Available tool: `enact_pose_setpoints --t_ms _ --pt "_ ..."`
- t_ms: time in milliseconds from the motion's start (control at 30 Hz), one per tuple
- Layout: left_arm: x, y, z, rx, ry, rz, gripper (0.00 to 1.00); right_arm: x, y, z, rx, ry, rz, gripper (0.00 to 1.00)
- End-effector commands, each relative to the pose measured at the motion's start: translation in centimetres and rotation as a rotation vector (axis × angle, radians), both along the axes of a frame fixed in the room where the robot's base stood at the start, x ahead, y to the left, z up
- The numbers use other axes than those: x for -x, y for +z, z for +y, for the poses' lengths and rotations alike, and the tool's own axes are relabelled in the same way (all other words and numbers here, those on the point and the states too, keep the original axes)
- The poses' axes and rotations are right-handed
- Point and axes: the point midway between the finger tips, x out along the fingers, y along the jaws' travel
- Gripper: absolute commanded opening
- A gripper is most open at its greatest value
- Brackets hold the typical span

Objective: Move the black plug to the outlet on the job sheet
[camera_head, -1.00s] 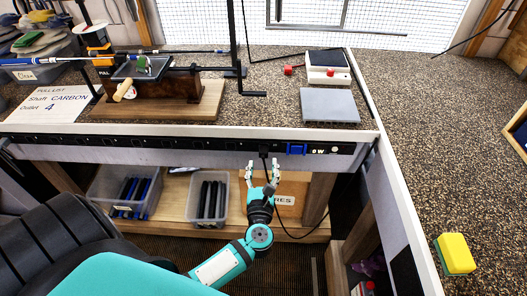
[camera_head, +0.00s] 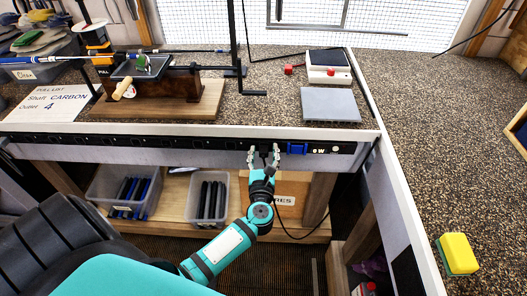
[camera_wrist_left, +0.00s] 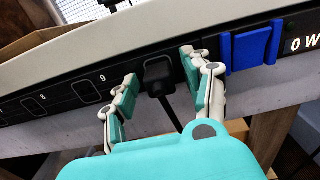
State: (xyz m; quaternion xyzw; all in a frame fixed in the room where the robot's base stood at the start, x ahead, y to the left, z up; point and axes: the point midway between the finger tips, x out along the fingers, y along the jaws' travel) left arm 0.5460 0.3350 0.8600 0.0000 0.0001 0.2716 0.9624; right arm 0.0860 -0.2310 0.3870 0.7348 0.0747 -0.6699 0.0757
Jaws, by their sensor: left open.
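The black plug (camera_wrist_left: 158,76) sits in the outlet strip (camera_wrist_left: 60,97), just right of the outlet marked 9. Its cord hangs down from it. My left gripper (camera_wrist_left: 160,84) is open, with one finger on each side of the plug; I cannot tell if either finger touches it. In the head view my left gripper (camera_head: 264,154) is at the front of the strip (camera_head: 170,142) and mostly hides the plug. The job sheet (camera_head: 45,102) lies on the bench at the left and reads "Shaft CARBON, Outlet 4". My right gripper is not in view.
A blue part (camera_head: 297,149) is on the strip right of the plug. A grey block (camera_head: 330,105) and a white scale (camera_head: 328,68) stand on the bench above. Bins (camera_head: 208,197) sit on the shelf below. A yellow sponge (camera_head: 457,253) lies at right.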

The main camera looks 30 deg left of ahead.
Motion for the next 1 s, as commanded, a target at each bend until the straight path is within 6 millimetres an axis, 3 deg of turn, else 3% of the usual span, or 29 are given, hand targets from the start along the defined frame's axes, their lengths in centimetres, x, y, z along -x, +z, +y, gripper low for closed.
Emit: enact_pose_setpoints --t_ms 1000 --pt "0.03 -0.01 -0.02 0.0 0.0 0.0 0.47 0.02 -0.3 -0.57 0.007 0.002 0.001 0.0"
